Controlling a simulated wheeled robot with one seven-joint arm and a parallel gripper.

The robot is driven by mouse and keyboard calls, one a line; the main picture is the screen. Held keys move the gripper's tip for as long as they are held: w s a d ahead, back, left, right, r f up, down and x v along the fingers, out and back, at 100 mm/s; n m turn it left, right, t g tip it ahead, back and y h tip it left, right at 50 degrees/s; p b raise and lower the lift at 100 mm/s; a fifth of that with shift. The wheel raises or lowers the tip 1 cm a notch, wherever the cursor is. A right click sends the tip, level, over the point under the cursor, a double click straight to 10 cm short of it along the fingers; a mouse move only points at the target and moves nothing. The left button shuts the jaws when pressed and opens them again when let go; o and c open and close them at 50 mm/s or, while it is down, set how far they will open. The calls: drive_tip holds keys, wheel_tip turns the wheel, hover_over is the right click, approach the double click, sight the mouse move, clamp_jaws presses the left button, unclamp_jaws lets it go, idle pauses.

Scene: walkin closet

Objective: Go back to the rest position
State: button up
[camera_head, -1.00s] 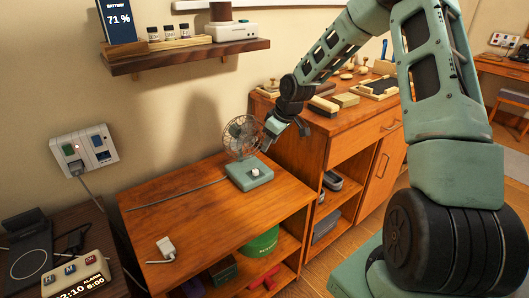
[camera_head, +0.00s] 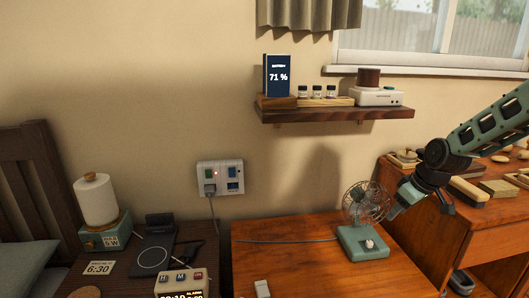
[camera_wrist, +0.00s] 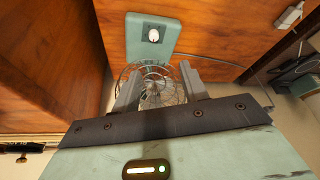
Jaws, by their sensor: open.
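My gripper (camera_head: 402,203) is open beside the wire cage of a small green desk fan (camera_head: 362,243), on its right side in the head view. In the wrist view the two grey fingers of my gripper (camera_wrist: 160,83) are spread, with the fan's round cage (camera_wrist: 150,88) showing between and beyond them. I cannot tell if a finger touches the cage. The fan stands upright on a low wooden cabinet top (camera_head: 300,262), with a white knob on its base.
A wall shelf (camera_head: 335,113) with jars and a white device hangs above. A wall outlet (camera_head: 220,178) has a cord plugged in. A taller wooden cabinet (camera_head: 470,235) with brushes stands at the right. A nightstand with a paper roll (camera_head: 97,200) is at the left.

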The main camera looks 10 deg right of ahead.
drive_tip(key=s+a+r+n+g+p, duration=0.1)
drive_tip(key=s+a+r, duration=0.25)
drive_tip(key=a, duration=0.35)
drive_tip(key=s+a+r+g+p, duration=0.1)
drive_tip(key=s+a+r+p, duration=0.2)
drive_tip(key=a, duration=0.5)
drive_tip(key=s+a+r+n+g, duration=0.1)
drive_tip(key=s+a+r, duration=0.2)
drive_tip(key=s+a, duration=0.3)
drive_tip(key=s+a+r+p, duration=0.2)
drive_tip(key=s+a, duration=0.3)
drive_tip(key=s, duration=0.5)
drive_tip(key=s+a+r+g+h+p, duration=0.1)
drive_tip(key=s+a+r, duration=0.3)
drive_tip(key=s, duration=0.7)
drive_tip(key=shift+a+r+n+p, duration=0.3)
drive_tip(key=shift+a+n+p, duration=0.1)
drive_tip(key=shift+p, duration=0.1)
